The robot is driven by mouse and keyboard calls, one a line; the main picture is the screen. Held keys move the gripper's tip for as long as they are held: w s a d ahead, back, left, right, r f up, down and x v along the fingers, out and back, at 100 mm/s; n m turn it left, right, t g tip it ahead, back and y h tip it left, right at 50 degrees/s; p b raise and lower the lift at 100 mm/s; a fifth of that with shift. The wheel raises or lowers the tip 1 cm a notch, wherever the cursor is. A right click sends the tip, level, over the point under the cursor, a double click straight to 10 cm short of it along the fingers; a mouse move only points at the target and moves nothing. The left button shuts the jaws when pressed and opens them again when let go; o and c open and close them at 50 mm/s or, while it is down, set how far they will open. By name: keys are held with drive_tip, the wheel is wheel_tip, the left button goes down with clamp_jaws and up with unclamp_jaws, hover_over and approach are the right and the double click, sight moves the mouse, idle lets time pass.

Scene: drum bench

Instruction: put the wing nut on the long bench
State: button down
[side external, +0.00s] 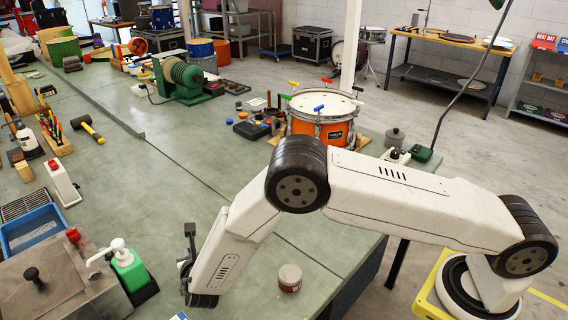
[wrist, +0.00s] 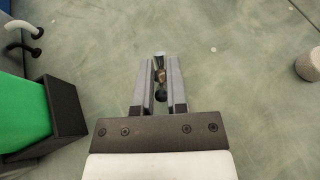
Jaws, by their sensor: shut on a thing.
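The long bench (side external: 150,185) has a worn grey-green top, which also fills the wrist view (wrist: 240,110). My gripper (wrist: 161,62) points down at the bench top in the wrist view. Its two grey fingers are closed on a small, brownish metallic thing (wrist: 161,75), which I take to be the wing nut; its shape is mostly hidden between the fingers. In the side view my gripper (side external: 187,262) is low over the near part of the bench, partly hidden by my wrist, and the wing nut cannot be made out there. The gap to the bench top cannot be judged.
A green pump bottle (side external: 128,268) in a black holder stands left of my gripper, close by. A small pale-lidded jar (side external: 290,278) stands to its right. A blue tray (side external: 32,230) and an orange drum (side external: 322,125) are farther off. The bench middle is clear.

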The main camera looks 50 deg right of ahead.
drive_tip(key=shift+f, duration=0.55)
drive_tip(key=shift+f, duration=0.15)
drive_tip(key=c, duration=0.7)
unclamp_jaws()
drive_tip(key=shift+o, duration=0.2)
drive_tip(key=shift+s+a+r, duration=0.1)
drive_tip(key=shift+s+r, duration=0.05)
drive_tip(key=shift+r, duration=0.1)
drive_tip(key=v, duration=1.1)
drive_tip(key=shift+s+r, duration=0.2)
drive_tip(key=shift+s, duration=0.05)
